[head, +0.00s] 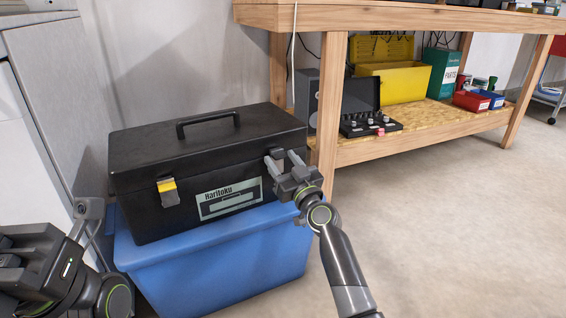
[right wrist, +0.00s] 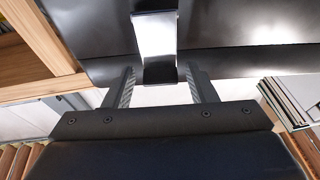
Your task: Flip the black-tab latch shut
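A black toolbox (head: 205,165) with its lid down carries the black-tab latch (head: 277,154) at the right of its front. In the right wrist view the latch shows a silver plate with a black tab (right wrist: 159,73) at its lower end. My right gripper (head: 284,161) is open at the latch, and partly hides it in the head view. In the right wrist view its two fingers (right wrist: 160,88) stand apart, one on each side of the tab, with nothing gripped; contact cannot be told. My left gripper (head: 88,209) is at the lower left, away from the toolbox, its opening unclear.
The toolbox rests on a blue bin (head: 215,255). A yellow-tab latch (head: 167,189) is at the left of its front. A wooden workbench (head: 335,100) stands close at the right, with a yellow case (head: 395,82) on its shelf. A grey cabinet (head: 65,90) is at the left. Floor at the right is clear.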

